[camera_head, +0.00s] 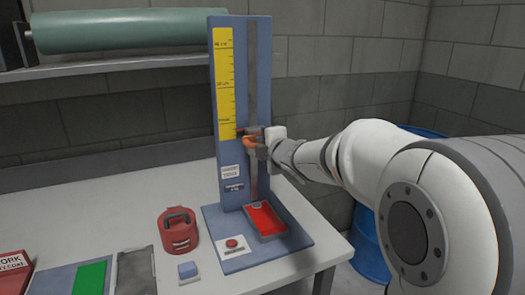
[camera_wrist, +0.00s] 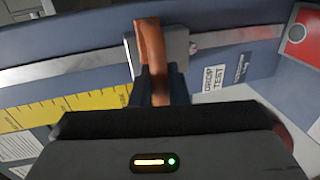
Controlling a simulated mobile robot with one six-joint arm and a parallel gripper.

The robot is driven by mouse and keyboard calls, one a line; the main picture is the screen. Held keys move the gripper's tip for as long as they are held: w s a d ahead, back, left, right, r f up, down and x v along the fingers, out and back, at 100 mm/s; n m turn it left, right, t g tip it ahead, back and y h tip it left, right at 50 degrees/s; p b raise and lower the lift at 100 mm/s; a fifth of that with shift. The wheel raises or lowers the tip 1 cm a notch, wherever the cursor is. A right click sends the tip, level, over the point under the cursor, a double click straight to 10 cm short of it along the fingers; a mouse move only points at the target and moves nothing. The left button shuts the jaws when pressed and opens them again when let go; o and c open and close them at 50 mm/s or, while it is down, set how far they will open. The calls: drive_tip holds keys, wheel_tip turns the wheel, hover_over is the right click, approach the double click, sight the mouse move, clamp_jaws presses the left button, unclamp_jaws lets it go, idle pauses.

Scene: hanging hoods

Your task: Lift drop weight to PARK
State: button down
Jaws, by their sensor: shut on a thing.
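The drop tester is a tall blue column (camera_head: 228,160) on a blue base, with a metal rail (camera_head: 252,85) and a yellow scale (camera_head: 224,80) on its face. The drop weight, a grey block (camera_wrist: 178,48) with an orange handle (camera_wrist: 150,45), sits on the rail, low on the column near the bottom of the scale. My gripper (camera_head: 258,150) is shut on the orange handle. The wrist view shows the dark fingers around the handle (camera_wrist: 162,88). I cannot read a PARK mark clearly; the scale's lettering is small.
A red tray (camera_head: 266,222) and a red button on a white plate (camera_head: 232,245) are on the base below. A red hood-like container with a handle (camera_head: 178,232) stands left on the table. A blue barrel (camera_head: 368,245) is at the right. A shelf holds a green roll (camera_head: 130,30).

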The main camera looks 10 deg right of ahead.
drive_tip(key=shift+r+p, duration=0.75)
drive_tip(key=shift+r, duration=0.95)
drive_tip(key=c, duration=1.5)
unclamp_jaws()
drive_tip(key=shift+w, duration=0.1)
drive_tip(key=shift+f, duration=0.1)
drive_tip(key=p+v, duration=0.1)
drive_tip(key=v, duration=0.7)
